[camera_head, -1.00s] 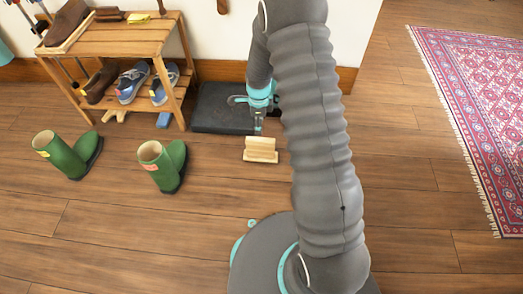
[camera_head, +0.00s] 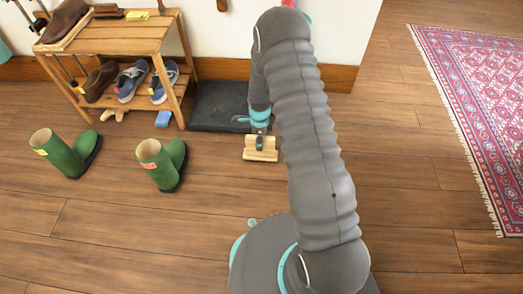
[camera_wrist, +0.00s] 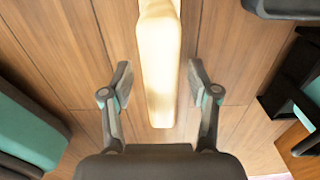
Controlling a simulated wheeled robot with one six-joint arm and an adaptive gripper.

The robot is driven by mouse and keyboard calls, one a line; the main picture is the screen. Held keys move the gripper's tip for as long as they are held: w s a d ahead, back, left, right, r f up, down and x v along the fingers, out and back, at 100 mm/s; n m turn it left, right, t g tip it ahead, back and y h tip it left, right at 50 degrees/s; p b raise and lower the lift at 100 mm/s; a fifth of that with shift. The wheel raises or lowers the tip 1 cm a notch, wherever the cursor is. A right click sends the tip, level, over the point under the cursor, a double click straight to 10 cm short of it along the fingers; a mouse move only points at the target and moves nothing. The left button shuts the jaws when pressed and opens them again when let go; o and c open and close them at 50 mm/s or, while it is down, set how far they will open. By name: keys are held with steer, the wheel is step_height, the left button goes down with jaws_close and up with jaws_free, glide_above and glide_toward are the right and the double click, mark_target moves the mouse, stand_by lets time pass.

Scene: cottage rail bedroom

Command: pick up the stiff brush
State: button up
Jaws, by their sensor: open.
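A pale wooden block (camera_head: 262,156) with an upright part on a wider base sits on the floor in front of the dark mat. It seems to be the stiff brush, but I see no bristles clearly. My gripper (camera_head: 260,143) is right over it, pointing down. In the wrist view the block (camera_wrist: 158,60) runs lengthwise between the two fingers of my gripper (camera_wrist: 160,85). The fingers are open, one on each side, with a visible gap to the wood. The exact height of the fingertips over the floor is hard to tell.
A dark mat (camera_head: 212,104) lies behind, against the wall. A wooden shoe rack (camera_head: 150,36) with shoes stands at the left. Two green boots, one nearer the block (camera_head: 168,168) and one farther left (camera_head: 66,156), stand on the floor. A patterned rug (camera_head: 480,110) lies right.

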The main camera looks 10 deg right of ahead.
step_height(320, 180, down, 3)
steer(key=shift+d+r, duration=0.1)
jaws_close()
stand_by(0.3)
steer(key=shift+r, duration=0.5)
steer(key=r, duration=0.4)
steer(key=shift+s+d+p, duration=0.2)
steer(key=shift+s+p, duration=0.1)
steer(key=shift+s, duration=0.1)
steer(key=s+d+r+p, duration=0.1)
steer(key=s+d+r, duration=0.4)
steer(key=s, duration=0.4)
steer(key=shift+s+r, duration=0.3)
steer(key=shift+r, duration=0.2)
